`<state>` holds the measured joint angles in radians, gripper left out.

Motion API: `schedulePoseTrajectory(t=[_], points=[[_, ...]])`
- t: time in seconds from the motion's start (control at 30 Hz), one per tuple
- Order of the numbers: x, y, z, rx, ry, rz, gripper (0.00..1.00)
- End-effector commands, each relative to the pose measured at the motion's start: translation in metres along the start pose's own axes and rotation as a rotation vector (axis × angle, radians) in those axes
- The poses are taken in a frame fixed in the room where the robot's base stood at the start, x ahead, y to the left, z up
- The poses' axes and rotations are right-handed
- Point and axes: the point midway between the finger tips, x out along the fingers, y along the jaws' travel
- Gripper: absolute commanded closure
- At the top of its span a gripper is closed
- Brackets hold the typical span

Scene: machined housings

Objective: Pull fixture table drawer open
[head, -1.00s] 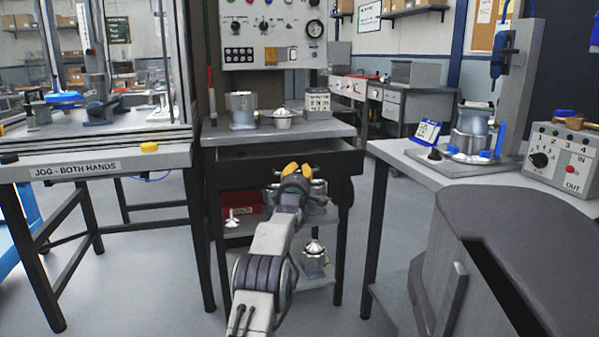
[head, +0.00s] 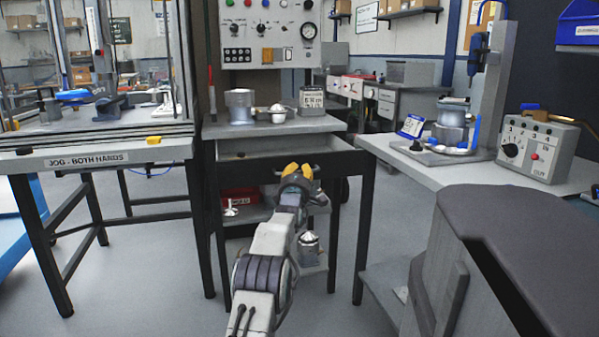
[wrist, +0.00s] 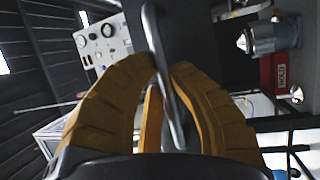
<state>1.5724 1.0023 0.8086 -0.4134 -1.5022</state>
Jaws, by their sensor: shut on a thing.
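The fixture table (head: 330,124) stands ahead with its dark drawer (head: 350,164) pulled partly out. A pale strip of the drawer's inside shows below the tabletop. My gripper (head: 300,172) is at the drawer front, with its yellow fingers shut on the drawer handle. In the wrist view the metal handle bar (wrist: 158,45) runs between the two yellow fingers (wrist: 166,85). In the head view the fingers and arm cover most of the handle.
A red bin (head: 238,197) sits on the shelf below. A bench labelled "JOG - BOTH HANDS" (head: 85,158) is at left. A grey bench (head: 395,150) with a press is at right.

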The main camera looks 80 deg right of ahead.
Motion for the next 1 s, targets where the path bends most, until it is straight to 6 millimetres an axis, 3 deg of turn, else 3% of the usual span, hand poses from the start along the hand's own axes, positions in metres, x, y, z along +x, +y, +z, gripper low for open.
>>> schedulePoseTrajectory(t=[0.07,0.1,0.4,1.0], points=[[0.000,-0.001,0.002,0.001,-0.002,-0.002,1.00],[0.000,-0.001,0.002,0.001,-0.002,-0.002,0.81],[0.000,-0.001,0.001,0.000,-0.001,-0.001,0.55],[-0.011,0.001,0.000,0.000,0.000,-0.001,0.55]])
